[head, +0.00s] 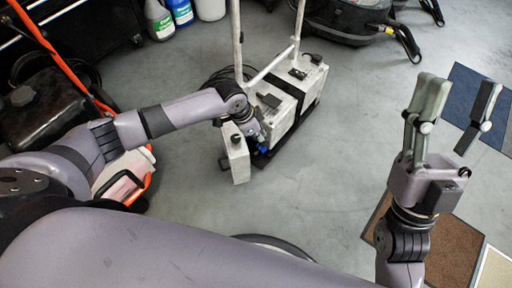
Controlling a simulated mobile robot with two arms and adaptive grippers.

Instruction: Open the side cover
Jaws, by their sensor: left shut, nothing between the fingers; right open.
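A pale grey machine (300,88) with a tall tubular handle stands on the floor in the upper middle of the head view. A narrow pale panel, seemingly its side cover (237,158), stands out from the machine's near left end, with a gap between them. My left gripper (257,138) is at this gap, between the panel and the machine's body. It is shut and empty; its fingers are small and partly hidden, and I cannot tell whether they touch the panel. My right gripper (457,98) is open, empty and raised at the right, well away from the machine.
Bottles (160,18) stand at the top left. A black machine with orange tubes (50,100) is at the left. A black vacuum-like machine (350,28) is at the top right. Blue (468,82) and brown (445,252) pads lie at the right. The middle floor is clear.

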